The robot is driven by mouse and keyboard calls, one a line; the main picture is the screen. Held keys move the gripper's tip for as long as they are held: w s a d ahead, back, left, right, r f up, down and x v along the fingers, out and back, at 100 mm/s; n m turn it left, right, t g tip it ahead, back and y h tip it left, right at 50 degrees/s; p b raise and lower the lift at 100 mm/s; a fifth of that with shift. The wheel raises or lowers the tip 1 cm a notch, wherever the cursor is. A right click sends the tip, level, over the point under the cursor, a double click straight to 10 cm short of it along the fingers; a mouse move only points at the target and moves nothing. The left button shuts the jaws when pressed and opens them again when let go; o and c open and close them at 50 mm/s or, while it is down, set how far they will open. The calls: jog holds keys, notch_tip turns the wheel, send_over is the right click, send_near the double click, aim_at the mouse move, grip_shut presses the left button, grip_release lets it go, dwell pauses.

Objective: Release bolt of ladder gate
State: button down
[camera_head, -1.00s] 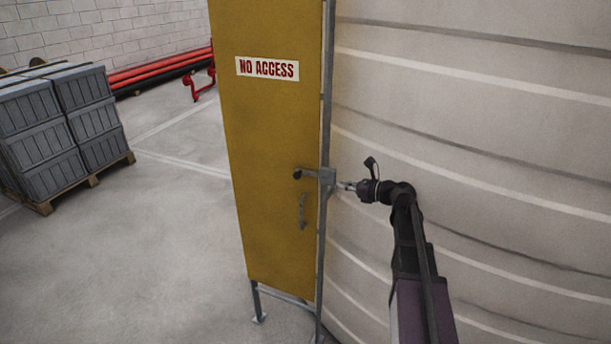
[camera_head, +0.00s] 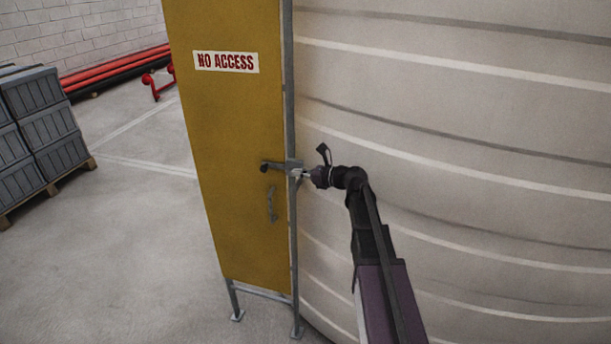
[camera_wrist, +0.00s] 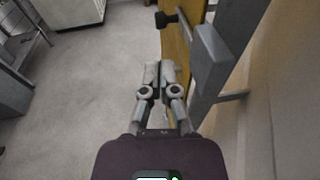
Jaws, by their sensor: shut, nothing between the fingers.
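The yellow ladder gate (camera_head: 232,120) with its "NO ACCESS" sign stands closed against a grey post (camera_head: 288,140). The bolt (camera_head: 275,166) lies across the gate's right edge, with a dark knob at its left end and a grey housing at the post. In the wrist view the bolt's dark knob (camera_wrist: 166,19) and grey housing (camera_wrist: 212,58) show above and right of my gripper. My gripper (camera_wrist: 158,68) is shut and empty, its fingertips close in front of the gate's edge. In the head view my gripper (camera_head: 303,175) is at the housing's right end; contact cannot be told.
A grey handle (camera_head: 271,204) sits on the gate below the bolt. A large ribbed pale tank (camera_head: 450,120) fills the right side. Grey crates (camera_head: 40,130) on a pallet stand at left, with red pipes (camera_head: 120,72) behind. The floor between is clear.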

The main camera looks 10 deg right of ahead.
jog(key=b, duration=0.1)
send_near(259, 167)
jog(key=a, duration=0.2)
jog(key=s+a+r, duration=0.1)
jog(key=shift+a, duration=0.35)
jog(key=shift+w+a, duration=0.1)
jog(key=shift+w+a+r, duration=0.1)
jog(key=shift+w+a, duration=0.3)
jog(key=shift+a, duration=0.3)
jog(key=shift+w+a, duration=0.45)
jog(key=shift+a, duration=0.3)
jog(key=shift+w+a, duration=0.4)
jog(key=shift+a, duration=0.3)
jog(key=p+v, duration=0.2)
jog(key=v, duration=1.2)
jog(key=shift+d, duration=0.2)
